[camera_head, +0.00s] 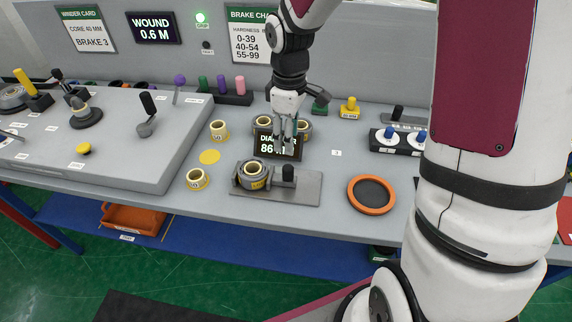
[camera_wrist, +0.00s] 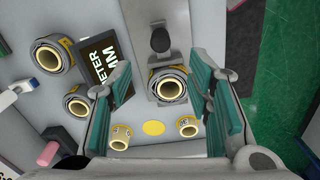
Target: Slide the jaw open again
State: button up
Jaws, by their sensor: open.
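The jaw fixture is a flat grey metal plate (camera_head: 304,190) on the bench. A dark rounded jaw (camera_head: 238,181) curves round a yellow-banded wrapped roll (camera_head: 254,171) at the plate's left end. A black knob (camera_head: 288,174) stands upright right of the roll. The knob shows in the wrist view (camera_wrist: 160,40), above the roll (camera_wrist: 168,86). How tightly the jaw meets the roll I cannot tell. My gripper (camera_head: 285,145) hangs above and behind the fixture, apart from it. Its teal fingers are spread and empty, framing the roll in the wrist view.
A diameter display (camera_head: 268,146) stands behind the fixture, partly hidden by my gripper, with rolls beside it. Loose rolls (camera_head: 197,179) and a yellow disc (camera_head: 209,157) lie to the left. An orange-rimmed dish (camera_head: 371,194) sits to the right. The front bench edge is clear.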

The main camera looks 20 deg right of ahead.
aim_at(289, 168)
notch_tip(289, 168, down, 12)
jog(key=shift+f, duration=0.25)
dwell(0.3)
grip_shut()
